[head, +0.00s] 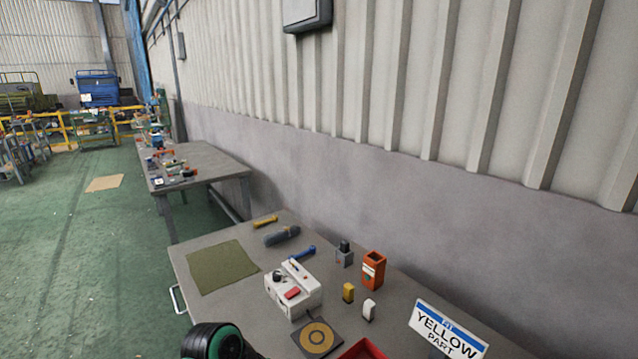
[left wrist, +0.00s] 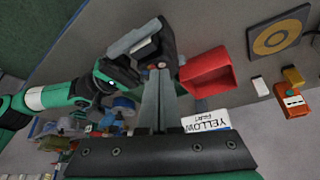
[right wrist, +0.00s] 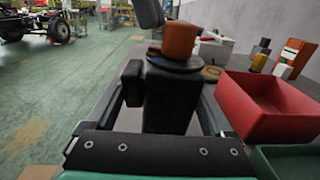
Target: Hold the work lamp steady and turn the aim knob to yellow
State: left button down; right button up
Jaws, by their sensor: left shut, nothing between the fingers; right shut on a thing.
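The work lamp seems to be the black body (right wrist: 172,100) between the fingers of my right gripper (right wrist: 170,112) in the right wrist view. A round dark disc and an orange block (right wrist: 180,38) sit on top of it; I cannot tell which part is the aim knob. In the left wrist view the dark lamp body (left wrist: 152,48) is ahead of my left gripper (left wrist: 158,74), whose fingers are together and empty. Their tips are close to the lamp; contact is unclear. A sign (head: 446,331) reading YELLOW PART stands on the table. Neither gripper's fingers show in the head view.
A red bin (right wrist: 268,105) is right of the lamp in the right wrist view. The table (head: 225,312) holds a white box (head: 293,290), a ringed pad (head: 316,338), an orange holder (head: 373,269), small blocks and a green mat (head: 222,266). A corrugated wall stands behind.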

pick_arm(q)
jog(key=shift+d, duration=0.35)
jog(key=shift+s+d, duration=0.15)
jog(key=shift+s, duration=0.15)
dwell(0.6)
jog(key=shift+a, duration=0.5)
notch_tip(320, 180, up, 6)
jog(key=shift+d, duration=0.1)
notch_tip(320, 180, down, 6)
jog(key=shift+w+a, duration=0.2)
jog(key=shift+w, duration=0.1)
dwell(0.9)
